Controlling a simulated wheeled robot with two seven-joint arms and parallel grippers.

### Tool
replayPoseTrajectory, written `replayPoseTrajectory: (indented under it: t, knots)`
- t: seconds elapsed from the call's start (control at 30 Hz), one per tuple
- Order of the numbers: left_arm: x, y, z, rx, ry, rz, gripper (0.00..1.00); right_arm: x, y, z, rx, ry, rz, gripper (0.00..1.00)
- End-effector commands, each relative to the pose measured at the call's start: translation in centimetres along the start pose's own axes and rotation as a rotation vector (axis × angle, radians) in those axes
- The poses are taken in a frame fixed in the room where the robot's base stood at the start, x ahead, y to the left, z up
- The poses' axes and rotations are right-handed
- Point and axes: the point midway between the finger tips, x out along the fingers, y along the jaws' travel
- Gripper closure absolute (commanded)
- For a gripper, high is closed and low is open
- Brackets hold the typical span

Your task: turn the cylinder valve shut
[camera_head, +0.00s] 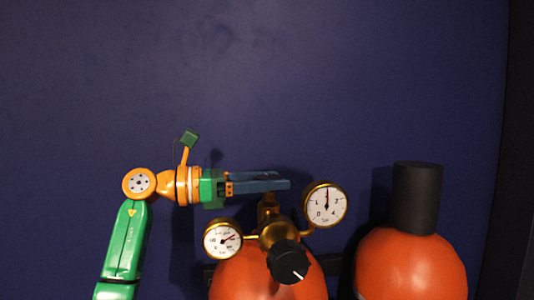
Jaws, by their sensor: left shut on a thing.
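The cylinder valve (268,204) is a brass fitting on top of the left orange cylinder (232,280). My left gripper (284,184) comes in level from the left, with its blue-grey fingers across the top of the valve. It is shut on the valve's top, and the fingers hide most of that part. A brass regulator with a black knob (290,262) sits in front of the valve. My right gripper is not in view.
Two round gauges flank the regulator: a lower left gauge (222,240) and a higher right gauge (325,205), close to my fingers. A second orange cylinder (412,268) with a black cap (416,198) stands at right. A dark blue wall (300,80) is behind; the space above is clear.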

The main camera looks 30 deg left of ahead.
Motion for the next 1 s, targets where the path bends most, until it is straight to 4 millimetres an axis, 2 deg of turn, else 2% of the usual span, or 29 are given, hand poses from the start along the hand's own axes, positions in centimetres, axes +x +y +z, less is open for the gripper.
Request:
replayPoseTrajectory:
  t: [0.03,0.1,0.5,0.53,0.6,0.63,0.9,1.0]
  knots:
    - [0.0,0.1,1.0,-0.009,0.005,-0.037,0.88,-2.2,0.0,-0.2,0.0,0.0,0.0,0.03]
    - [0.0,0.1,0.8,-0.007,0.004,-0.087,0.88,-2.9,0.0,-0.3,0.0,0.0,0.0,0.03]
    - [-0.1,0.0,0.1,0.003,-0.009,-0.137,0.88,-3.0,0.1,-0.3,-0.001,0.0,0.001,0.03]
    - [-0.1,0.0,0.1,0.003,-0.009,-0.137,0.28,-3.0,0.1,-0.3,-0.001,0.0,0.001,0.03]
    - [-0.1,0.0,0.1,0.003,-0.009,-0.137,0.09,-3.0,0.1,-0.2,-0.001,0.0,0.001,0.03]
    - [-0.1,0.0,0.1,0.003,-0.008,-0.137,0.03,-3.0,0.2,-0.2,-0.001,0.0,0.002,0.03]
    - [-0.2,0.0,0.1,0.003,-0.008,-0.136,0.03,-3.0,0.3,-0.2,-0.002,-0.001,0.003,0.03]
    - [-1.4,0.2,-0.1,0.003,-0.008,-0.133,0.03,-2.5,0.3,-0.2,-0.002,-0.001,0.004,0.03]
